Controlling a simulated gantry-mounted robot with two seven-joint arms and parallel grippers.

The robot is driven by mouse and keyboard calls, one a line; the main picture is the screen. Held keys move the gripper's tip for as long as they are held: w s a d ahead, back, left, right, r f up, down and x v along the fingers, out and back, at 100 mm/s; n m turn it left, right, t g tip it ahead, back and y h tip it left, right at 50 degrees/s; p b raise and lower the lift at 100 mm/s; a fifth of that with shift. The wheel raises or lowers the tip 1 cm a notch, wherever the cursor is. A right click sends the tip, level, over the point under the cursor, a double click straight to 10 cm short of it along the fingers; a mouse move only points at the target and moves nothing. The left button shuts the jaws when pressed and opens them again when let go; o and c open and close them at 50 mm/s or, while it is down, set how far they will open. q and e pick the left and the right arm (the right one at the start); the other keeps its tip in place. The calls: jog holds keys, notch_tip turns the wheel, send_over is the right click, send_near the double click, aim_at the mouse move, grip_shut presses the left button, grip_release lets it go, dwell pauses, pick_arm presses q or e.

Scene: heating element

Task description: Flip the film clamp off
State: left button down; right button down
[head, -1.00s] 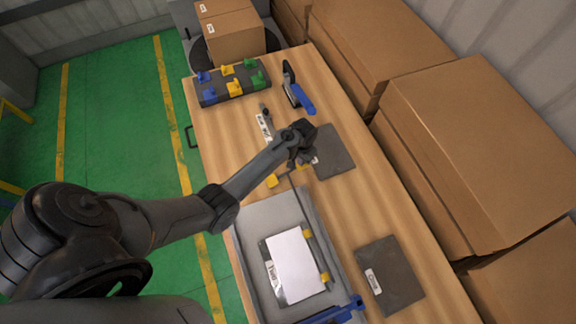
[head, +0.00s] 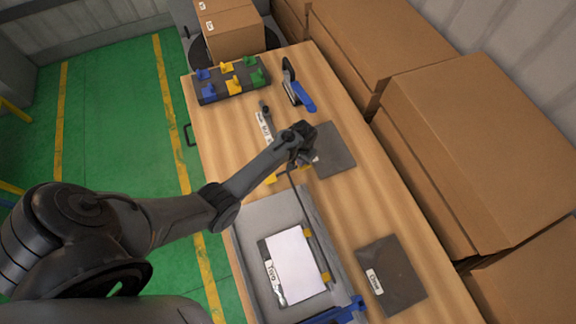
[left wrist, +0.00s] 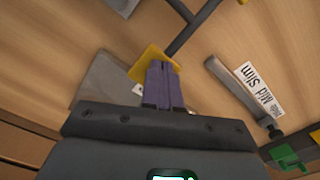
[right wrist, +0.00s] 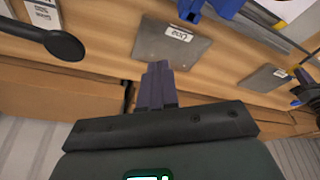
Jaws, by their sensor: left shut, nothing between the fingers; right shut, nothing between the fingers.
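My left gripper (left wrist: 163,88) is shut and empty. In the left wrist view its fingertips overlap a yellow piece (left wrist: 152,62) on a dark bar (left wrist: 190,30); I cannot tell whether they touch. In the head view the left gripper (head: 303,158) is above the table, beyond the grey tray (head: 250,212), and yellow (head: 271,179) shows beside it. A white sheet (head: 296,265) lies in the tray on a dark plate, with yellow clips (head: 308,234) along its right side. I cannot tell for certain which part is the film clamp. My right gripper (right wrist: 157,85) is shut and empty.
Dark plates lie on the table near the left gripper (head: 335,150) and right of the tray (head: 390,275). A rack with coloured hooks (head: 232,82) and a blue-handled tool (head: 298,92) stand at the far end. Cardboard boxes (head: 480,150) line the right side.

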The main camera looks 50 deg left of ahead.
pick_arm(q)
jog(key=shift+f+b, duration=0.3)
jog(key=shift+f, duration=0.25)
jog(key=shift+f+b, duration=0.3)
jog(key=shift+f, duration=0.15)
jog(key=shift+r, duration=0.15)
notch_tip(320, 180, up, 7)
jog(key=p, duration=0.7)
jog(key=shift+p, duration=0.4)
jog(key=shift+s, duration=0.1)
